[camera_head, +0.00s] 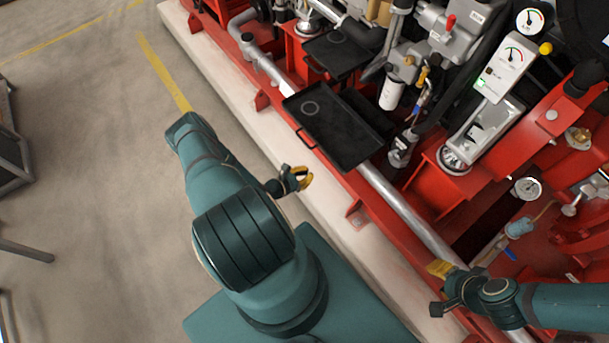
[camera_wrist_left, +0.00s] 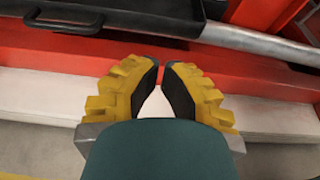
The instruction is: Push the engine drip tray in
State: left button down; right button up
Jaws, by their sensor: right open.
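Two black drip trays show on the red pump frame in the head view: a nearer, larger one (camera_head: 345,130) and a farther, smaller one (camera_head: 335,52). I cannot tell which is the engine's. The nearer tray juts out over the front rail, its handle facing the walkway. My left gripper (camera_head: 302,179) is apart from it, in front of and below that handle. In the left wrist view, a black tray edge with a handle (camera_wrist_left: 65,19) lies beyond my left fingertips (camera_wrist_left: 161,64), which are close together with a narrow gap. My right gripper (camera_head: 437,288) is open near the frame's front pipe.
A silver pipe (camera_head: 405,212) runs along the red frame. A pale concrete plinth (camera_head: 245,112) lies in front of it. A white filter (camera_head: 391,93), gauges and hoses crowd the area behind the trays. Open floor (camera_head: 90,140) lies to the left.

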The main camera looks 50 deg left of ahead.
aim_at(332, 161)
pick_arm(q)
jog(key=x, duration=0.3)
jog(key=b+x, duration=0.1)
jog(key=x, duration=0.2)
jog(key=b+x, duration=0.1)
jog(key=x, duration=0.2)
jog(key=shift+w+r, duration=0.1)
jog(key=shift+r, duration=0.25)
jog(key=shift+w, duration=0.5)
pick_arm(e)
jog(key=shift+w+f, duration=0.25)
jog(key=shift+f, duration=1)
pick_arm(q)
jog(key=shift+d+r, duration=0.1)
